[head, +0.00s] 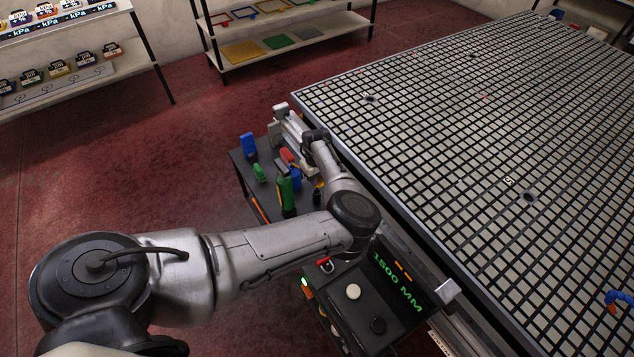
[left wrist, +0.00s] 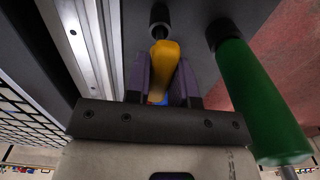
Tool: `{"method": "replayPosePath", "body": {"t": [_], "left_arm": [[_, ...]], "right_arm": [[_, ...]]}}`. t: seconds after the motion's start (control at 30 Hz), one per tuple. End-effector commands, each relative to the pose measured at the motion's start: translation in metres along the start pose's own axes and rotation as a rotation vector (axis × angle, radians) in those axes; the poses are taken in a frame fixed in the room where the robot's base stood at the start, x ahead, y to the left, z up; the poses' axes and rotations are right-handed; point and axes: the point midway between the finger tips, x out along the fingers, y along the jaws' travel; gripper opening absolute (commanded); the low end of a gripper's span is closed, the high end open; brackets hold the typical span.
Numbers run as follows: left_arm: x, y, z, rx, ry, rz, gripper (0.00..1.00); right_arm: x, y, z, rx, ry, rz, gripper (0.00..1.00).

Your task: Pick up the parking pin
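In the left wrist view a yellow handle-like piece (left wrist: 166,58), probably the parking pin, lies between the two purple fingers of my left gripper (left wrist: 163,78). A black round part (left wrist: 159,18) shows just beyond it. The fingers flank the yellow piece closely; I cannot tell whether they press on it. In the head view my left gripper (head: 313,136) is low over the cart beside the grid table, and my arm hides much there. My right gripper is in neither view.
A green cylindrical tool (left wrist: 258,95) stands close beside the gripper; it also shows in the head view (head: 285,192). Blue, red and green items crowd the dark cart top (head: 240,162). The grid table (head: 450,130) lies to the right, with a control box (head: 360,310) nearer.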

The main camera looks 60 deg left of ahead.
Motion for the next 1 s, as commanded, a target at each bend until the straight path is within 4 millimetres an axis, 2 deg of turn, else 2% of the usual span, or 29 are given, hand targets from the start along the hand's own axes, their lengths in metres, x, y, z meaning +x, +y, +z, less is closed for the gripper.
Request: {"method": "replayPosePath", "body": {"t": [0.03,0.23,0.57,1.0], "left_arm": [[0.0,0.0,0.0,0.0,0.0,0.0,0.18],[0.0,0.0,0.0,0.0,0.0,0.0,0.0],[-0.006,0.0,0.0,0.0,0.001,0.001,0.0],[-0.076,0.0,0.0,0.0,0.001,0.002,0.0]], "right_arm": [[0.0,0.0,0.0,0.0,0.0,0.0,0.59],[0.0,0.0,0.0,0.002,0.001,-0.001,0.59],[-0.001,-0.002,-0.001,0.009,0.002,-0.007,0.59],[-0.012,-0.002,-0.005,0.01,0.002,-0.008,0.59]]}}
